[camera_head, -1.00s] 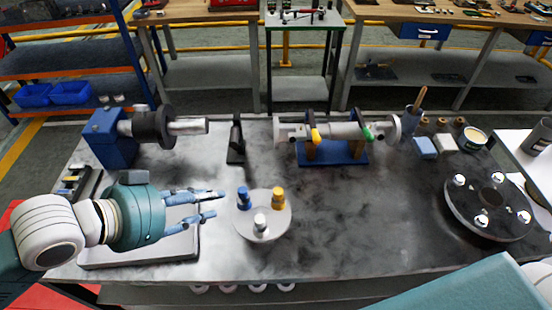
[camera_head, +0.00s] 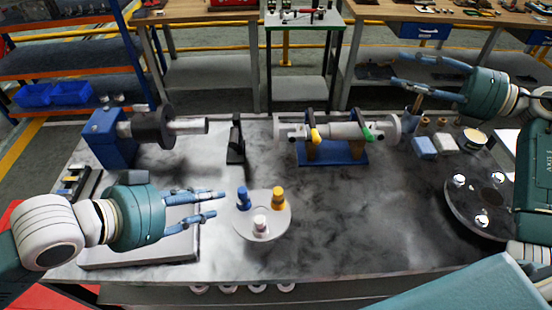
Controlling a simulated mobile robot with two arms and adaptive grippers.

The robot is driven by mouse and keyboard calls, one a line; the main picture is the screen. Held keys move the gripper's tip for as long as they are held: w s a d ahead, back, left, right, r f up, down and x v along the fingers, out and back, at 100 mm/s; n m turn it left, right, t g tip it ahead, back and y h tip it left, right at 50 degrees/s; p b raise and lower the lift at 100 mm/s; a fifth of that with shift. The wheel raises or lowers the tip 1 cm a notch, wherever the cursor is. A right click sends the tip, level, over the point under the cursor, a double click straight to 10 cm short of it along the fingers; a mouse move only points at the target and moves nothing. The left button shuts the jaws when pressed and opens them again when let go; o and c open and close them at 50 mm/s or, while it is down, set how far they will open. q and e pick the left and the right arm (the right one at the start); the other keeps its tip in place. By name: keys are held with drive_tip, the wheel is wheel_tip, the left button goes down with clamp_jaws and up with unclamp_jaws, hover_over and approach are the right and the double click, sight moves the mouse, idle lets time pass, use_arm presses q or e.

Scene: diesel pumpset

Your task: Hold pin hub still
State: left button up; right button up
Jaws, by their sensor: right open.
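The fingertips look just short of the disc's rim. My right gripper (camera_head: 396,68) is raised at the upper right, open and empty, well away from the disc. A dark round plate (camera_head: 466,203) with several silver studs lies at the right, partly hidden by my right arm.
A blue block with a shaft and dark flange (camera_head: 153,128) stands at the back left. A black upright stand (camera_head: 236,140) is behind the disc. A shaft on a blue cradle (camera_head: 335,152) is at the back middle. The bench right of the disc is clear.

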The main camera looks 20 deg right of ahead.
drive_tip(key=w+a+f+n+g+y, duration=0.1)
drive_tip(key=a+g, duration=0.2)
drive_tip(key=a, duration=0.5)
drive_tip(key=w+a+f+n+g+y, duration=0.1)
drive_tip(key=w+a+g, duration=0.15)
drive_tip(key=a, duration=0.55)
drive_tip(key=n+g+h, duration=0.2)
drive_tip(key=g+h, duration=0.6)
drive_tip(key=h, duration=0.7)
hover_over(278, 191)
drive_tip(key=w, duration=0.1)
wheel_tip(278, 191, down, 11)
drive_tip(key=shift+f, duration=0.1)
drive_tip(key=f, duration=0.3)
drive_tip(key=s+f, duration=0.1)
drive_tip(key=f, duration=0.5)
drive_tip(key=shift+s+f, duration=0.15)
drive_tip(key=shift+f, duration=0.2)
drive_tip(key=shift+c, duration=0.9)
